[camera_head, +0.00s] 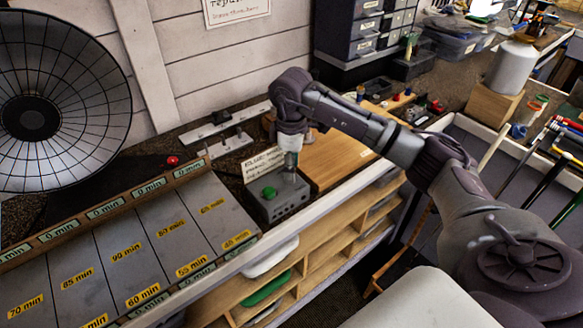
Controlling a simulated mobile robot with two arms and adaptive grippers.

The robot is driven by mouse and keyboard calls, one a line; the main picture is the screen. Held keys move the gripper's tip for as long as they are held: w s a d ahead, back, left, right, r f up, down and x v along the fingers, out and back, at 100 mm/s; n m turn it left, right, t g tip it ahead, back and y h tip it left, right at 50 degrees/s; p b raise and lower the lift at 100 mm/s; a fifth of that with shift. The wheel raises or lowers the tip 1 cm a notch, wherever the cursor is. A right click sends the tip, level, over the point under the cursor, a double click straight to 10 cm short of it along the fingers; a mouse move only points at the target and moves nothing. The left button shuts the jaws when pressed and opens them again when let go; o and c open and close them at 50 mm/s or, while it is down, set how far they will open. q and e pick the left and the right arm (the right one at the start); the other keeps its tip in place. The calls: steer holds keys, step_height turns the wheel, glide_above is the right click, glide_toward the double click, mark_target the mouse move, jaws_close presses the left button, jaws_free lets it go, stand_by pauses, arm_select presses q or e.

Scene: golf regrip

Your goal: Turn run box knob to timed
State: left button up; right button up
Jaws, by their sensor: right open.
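The run box (287,203) is a small grey box on the bench at the middle of the view. A green knob or button (269,192) stands on its top, toward the left. My right gripper (290,172) points down over the right part of the box top, with its fingers open. It hides whatever part of the box top lies under it, and I cannot tell whether it touches anything. The knob setting cannot be read. My left gripper is not in view.
A fan (62,100) stands at left. A sloped panel (130,250) with yellow minute labels lies left of the box. A small card (262,163) stands behind the box, and a wooden board (335,160) lies to the right. Golf clubs (545,180) are at far right.

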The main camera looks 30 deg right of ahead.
step_height(320, 180, up, 11)
stand_by(0.3)
stand_by(0.5)
